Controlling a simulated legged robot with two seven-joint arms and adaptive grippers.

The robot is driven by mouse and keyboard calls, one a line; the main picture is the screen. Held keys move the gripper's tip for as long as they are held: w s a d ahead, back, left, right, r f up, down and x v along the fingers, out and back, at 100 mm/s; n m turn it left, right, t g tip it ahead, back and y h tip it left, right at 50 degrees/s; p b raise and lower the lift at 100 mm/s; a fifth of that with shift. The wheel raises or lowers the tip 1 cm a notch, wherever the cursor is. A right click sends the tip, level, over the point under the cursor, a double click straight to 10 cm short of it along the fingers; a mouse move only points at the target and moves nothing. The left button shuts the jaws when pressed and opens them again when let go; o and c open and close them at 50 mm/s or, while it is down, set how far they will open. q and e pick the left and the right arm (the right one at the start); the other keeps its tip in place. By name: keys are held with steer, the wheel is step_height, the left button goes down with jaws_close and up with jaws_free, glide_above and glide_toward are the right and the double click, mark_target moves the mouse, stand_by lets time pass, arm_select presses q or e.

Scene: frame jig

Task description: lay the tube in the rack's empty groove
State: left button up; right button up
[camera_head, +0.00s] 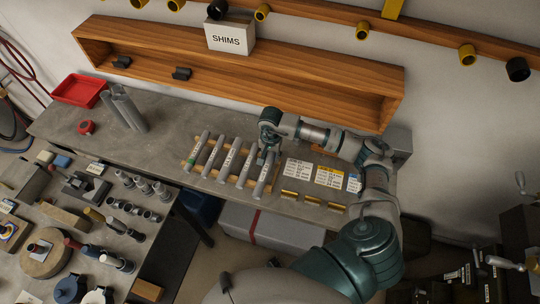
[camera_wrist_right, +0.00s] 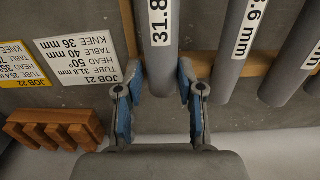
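The tube (camera_wrist_right: 160,25) is a grey cylinder with a white "31.8" label. In the head view the tube (camera_head: 264,180) is the rightmost of a row of grey tubes and lies across the rack (camera_head: 272,188), a low wooden frame. In the head view my right gripper (camera_head: 267,150) is over this tube's far end. The groove under the tube is hidden, so I cannot tell how deep it sits. My left gripper is not in view.
Other labelled tubes (camera_head: 229,160) lie to the left in the rack. Cards (camera_head: 329,176) and brass-coloured pieces (camera_head: 312,200) lie to the right. A wooden shelf (camera_head: 240,75) with a SHIMS box (camera_head: 230,38) stands behind. A red tray (camera_head: 78,90) is at far left.

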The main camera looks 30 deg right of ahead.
steer(key=shift+o, duration=1.2)
steer(key=shift+a, duration=0.15)
steer(key=shift+a+r, duration=0.1)
steer(key=shift+r, duration=0.1)
step_height(320, 180, up, 8)
steer(key=p, duration=0.4)
steer(key=shift+r+p, duration=0.45)
steer(key=shift+f, duration=0.1)
